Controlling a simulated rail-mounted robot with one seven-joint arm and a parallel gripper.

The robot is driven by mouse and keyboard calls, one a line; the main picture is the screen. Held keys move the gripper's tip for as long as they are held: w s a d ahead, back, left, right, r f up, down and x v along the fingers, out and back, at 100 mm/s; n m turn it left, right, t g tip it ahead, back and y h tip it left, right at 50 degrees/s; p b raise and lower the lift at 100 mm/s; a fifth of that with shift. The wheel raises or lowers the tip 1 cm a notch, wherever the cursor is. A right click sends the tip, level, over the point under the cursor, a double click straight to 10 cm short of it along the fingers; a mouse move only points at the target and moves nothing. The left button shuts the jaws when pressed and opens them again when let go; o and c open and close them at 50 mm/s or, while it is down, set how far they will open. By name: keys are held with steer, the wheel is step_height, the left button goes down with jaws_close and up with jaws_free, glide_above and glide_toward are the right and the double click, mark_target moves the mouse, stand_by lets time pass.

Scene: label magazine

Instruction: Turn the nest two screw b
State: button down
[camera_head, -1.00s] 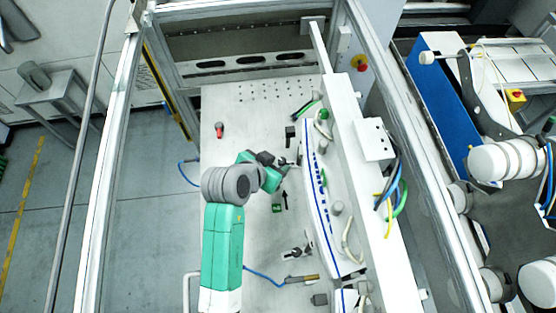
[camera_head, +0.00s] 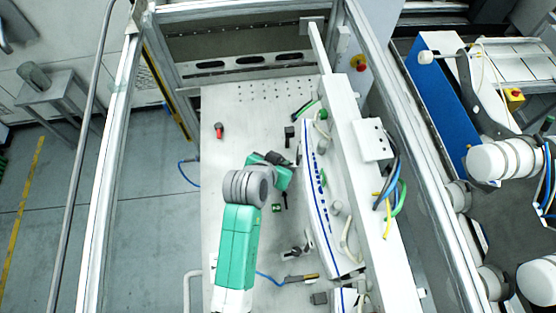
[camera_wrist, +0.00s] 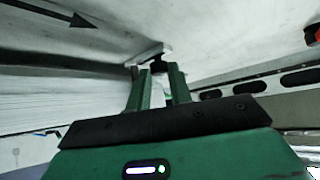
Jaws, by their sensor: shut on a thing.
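My gripper (camera_wrist: 155,78) shows in the wrist view with two green fingers shut on a small part with a dark head. This part, seemingly the nest two screw b (camera_wrist: 158,66), sits between the fingertips below a pale metal bar (camera_wrist: 148,53). No label on it is readable. In the head view my green and grey arm reaches over the white plate (camera_head: 235,110) toward the long white rail with blue marks (camera_head: 318,195). There my wrist and arm hide the fingertips and the held part.
A red-topped knob (camera_head: 219,130) stands on the plate at left. A dark block (camera_head: 290,132) and a green-marked square (camera_head: 276,208) are near my wrist. The white beam (camera_head: 350,130) rises along the right. The plate's far left is clear.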

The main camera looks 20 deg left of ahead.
steer(key=shift+d+n+y, duration=0.1)
steer(key=shift+n+y, duration=0.4)
steer(key=shift+n, duration=0.2)
steer(key=c, duration=1.3)
jaws_free()
steer(key=shift+o, duration=0.2)
steer(key=b+v, duration=0.1)
steer(key=v, duration=0.6)
steer(key=shift+s+r, duration=0.3)
steer(key=shift+r, duration=0.05)
